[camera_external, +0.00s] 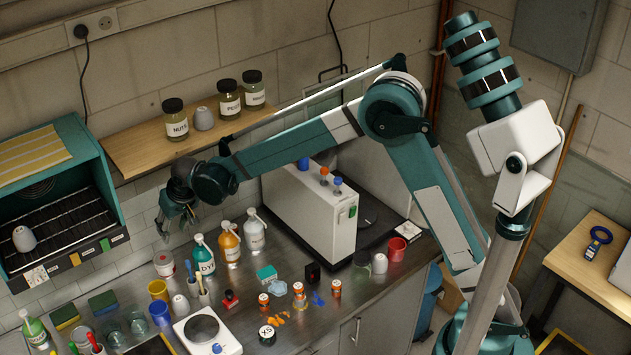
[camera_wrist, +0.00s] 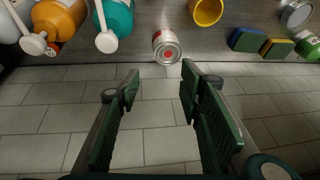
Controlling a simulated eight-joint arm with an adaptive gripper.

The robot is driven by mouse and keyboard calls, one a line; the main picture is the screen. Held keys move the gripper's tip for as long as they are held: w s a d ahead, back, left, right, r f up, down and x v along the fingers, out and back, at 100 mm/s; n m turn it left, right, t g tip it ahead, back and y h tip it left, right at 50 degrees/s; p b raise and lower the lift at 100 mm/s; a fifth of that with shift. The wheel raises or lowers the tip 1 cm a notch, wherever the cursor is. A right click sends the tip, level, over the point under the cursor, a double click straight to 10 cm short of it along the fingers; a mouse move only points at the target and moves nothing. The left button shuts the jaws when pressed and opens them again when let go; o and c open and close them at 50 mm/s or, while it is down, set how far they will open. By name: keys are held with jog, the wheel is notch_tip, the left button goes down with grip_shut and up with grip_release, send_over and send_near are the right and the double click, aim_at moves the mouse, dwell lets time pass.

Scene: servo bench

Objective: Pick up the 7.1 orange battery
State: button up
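Several small orange-and-dark cylinders with pale bands, which look like batteries, stand on the steel bench (camera_external: 372,290): a left one (camera_external: 264,301), a middle one (camera_external: 299,292) and a right one (camera_external: 335,289). Their labels are too small to read, so I cannot tell which is 7.1. My gripper (camera_external: 177,226) is high at the left, above the bench's back edge by the wall, well up and left of these cylinders. In the wrist view my gripper (camera_wrist: 160,85) is open, with nothing between its fingers. No orange battery can be made out there.
A teal bottle (camera_external: 203,256), an orange bottle (camera_external: 229,243) and a white bottle (camera_external: 255,232) stand below my gripper. A tin (camera_wrist: 166,47) shows ahead of the fingers. A white machine (camera_external: 312,215) stands behind the cylinders. A scale (camera_external: 208,334) is front left.

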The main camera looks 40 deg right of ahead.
jog(key=x, duration=0.3)
jog(key=m+g+h+b, duration=0.2)
jog(key=m+g+h, duration=0.1)
jog(key=m, duration=0.6)
send_over(232, 227)
jog(key=f, duration=0.7)
jog(key=shift+s+a+f, duration=0.35)
jog(key=shift+a+f, duration=0.05)
jog(key=shift+f, duration=0.1)
jog(key=shift+w+d+f, duration=0.1)
jog(key=shift+w+f, duration=0.05)
jog(key=shift+f, duration=1.05)
jog(key=shift+w+d+f+p, duration=0.2)
jog(key=shift+f+p, duration=0.1)
jog(key=shift+f, duration=1)
jog(key=shift+w+d+f+p, duration=0.15)
jog(key=shift+f+p, duration=0.1)
jog(key=shift+f, duration=1)
jog(key=shift+s, duration=0.1)
